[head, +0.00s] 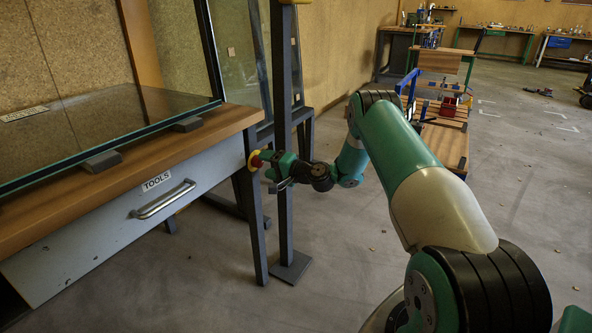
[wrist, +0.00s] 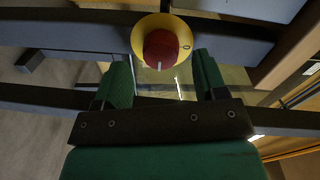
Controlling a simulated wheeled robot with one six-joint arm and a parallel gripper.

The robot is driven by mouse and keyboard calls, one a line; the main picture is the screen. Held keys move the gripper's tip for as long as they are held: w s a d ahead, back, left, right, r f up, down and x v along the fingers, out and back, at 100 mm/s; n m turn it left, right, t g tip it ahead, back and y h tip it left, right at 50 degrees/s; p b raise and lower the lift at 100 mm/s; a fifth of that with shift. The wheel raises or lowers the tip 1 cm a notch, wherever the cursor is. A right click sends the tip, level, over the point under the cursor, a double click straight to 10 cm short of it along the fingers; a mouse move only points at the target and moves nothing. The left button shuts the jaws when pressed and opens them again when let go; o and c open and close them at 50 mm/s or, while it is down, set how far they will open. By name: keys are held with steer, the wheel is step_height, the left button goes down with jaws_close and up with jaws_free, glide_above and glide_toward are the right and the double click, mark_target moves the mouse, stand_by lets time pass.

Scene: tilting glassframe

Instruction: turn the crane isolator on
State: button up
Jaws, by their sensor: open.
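The crane isolator is a red rotary knob (wrist: 160,50) on a round yellow plate (wrist: 140,34), fixed to a dark grey post. In the wrist view a white line on the knob points to the bottom of the picture. A mark like a 0 shows on the plate's right side. In the head view the yellow plate (head: 252,161) is partly hidden by my gripper (head: 268,161). My gripper is open, its green fingers on either side below the knob in the wrist view. I cannot tell whether they touch it.
A workbench (head: 215,119) with a "TOOLS" drawer and a glass sheet (head: 130,106) on blocks stands left of the post (head: 285,215). A wooden cart (head: 445,143) stands behind my arm. The floor at right is mostly clear.

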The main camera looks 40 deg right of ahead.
steer(key=b+v, duration=0.5)
steer(key=v, duration=1)
steer(key=shift+d, duration=0.1)
steer(key=a+r+n+g+y, duration=0.2)
steer(key=a+r+n+g, duration=0.1)
steer(key=a, duration=0.4)
steer(key=a+r+n+g+y, duration=0.2)
steer(key=a+r+n, duration=0.1)
steer(key=a, duration=0.5)
steer(key=s+a+r+n+g, duration=0.2)
steer(key=s+a+n+g, duration=0.15)
steer(key=a, duration=0.45)
steer(key=s+a+r+n+g, duration=0.25)
steer(key=s+a+g, duration=0.2)
steer(key=a, duration=0.35)
steer(key=s+a+r+n+g+h, duration=0.1)
steer(key=s+a+n+g+h, duration=0.15)
steer(key=s, duration=0.75)
steer(key=s+a+r+n+g+h, duration=0.1)
steer(key=s+a+n+h, duration=0.2)
steer(key=s, duration=0.7)
step_height(320, 180, up, 34)
steer(key=d+p, duration=0.1)
steer(key=p, duration=3.2)
steer(key=shift+s+n+p, duration=0.35)
steer(key=shift+s, duration=0.1)
